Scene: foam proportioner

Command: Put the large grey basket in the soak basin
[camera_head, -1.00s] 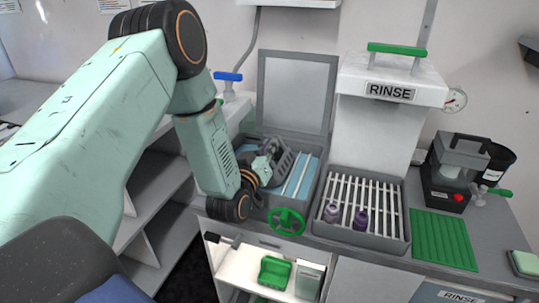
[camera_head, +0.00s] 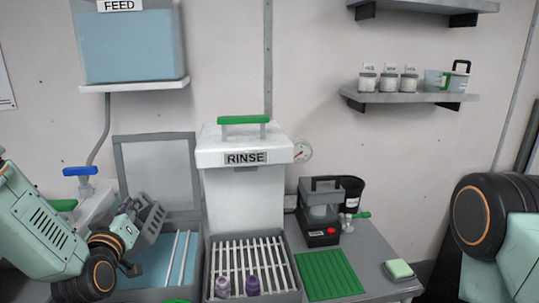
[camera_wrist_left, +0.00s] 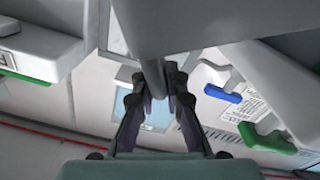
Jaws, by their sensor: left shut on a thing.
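The large grey basket (camera_head: 149,222) is held in my left gripper (camera_head: 128,213), tilted, in the head view. It shows in front of the raised basin lid (camera_head: 157,168), above the soak basin (camera_head: 151,274) with its blue liquid and two pale rods. In the left wrist view, the gripper (camera_wrist_left: 155,95) is shut on a grey bar of the basket (camera_wrist_left: 215,22), whose body fills the top. The basket's far side is hidden. My right arm shows at the right edge, but its gripper is out of view.
Right of the basin stands a slatted rinse tray (camera_head: 272,290) with two purple bottles, below the white RINSE tank (camera_head: 245,185). A green mat (camera_head: 329,274) and a black machine (camera_head: 320,215) are further right. A blue-handled valve (camera_head: 82,172) stands left of the lid.

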